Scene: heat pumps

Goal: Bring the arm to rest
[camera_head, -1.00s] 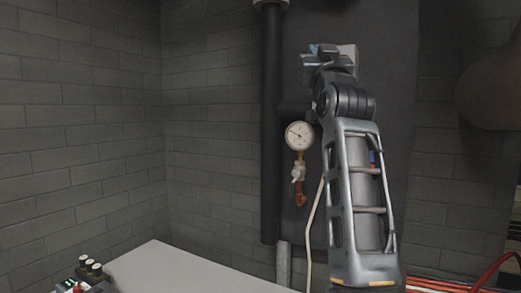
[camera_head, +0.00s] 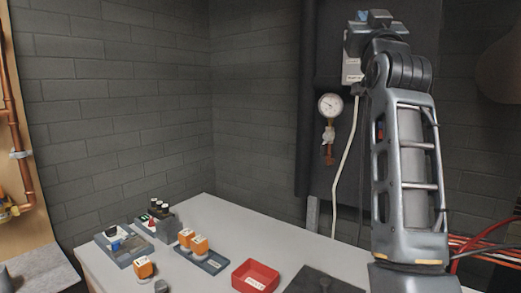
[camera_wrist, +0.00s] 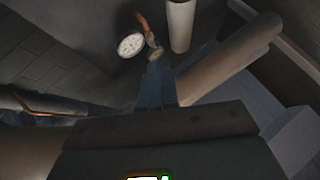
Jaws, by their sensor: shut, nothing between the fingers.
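My arm (camera_head: 412,180) stands upright at the right of the head view, with its wrist bent at the top. My gripper (camera_head: 372,17) is at the upper end, in front of the dark wall panel, and holds nothing. Its narrow bluish fingers (camera_wrist: 156,82) show closed together in the wrist view, below the pressure gauge (camera_wrist: 131,44). In the head view the gauge (camera_head: 331,105) hangs left of the arm, apart from it. The fingertips are small and hard to make out in the head view.
A grey table (camera_head: 215,215) below holds a red tray (camera_head: 255,276), orange-and-white blocks (camera_head: 186,237) on dark holders and a dark mat (camera_head: 325,283). A dark vertical pipe (camera_head: 307,100) runs beside the gauge. Red hoses (camera_head: 485,245) lie at right. Copper pipes (camera_head: 14,130) are at left.

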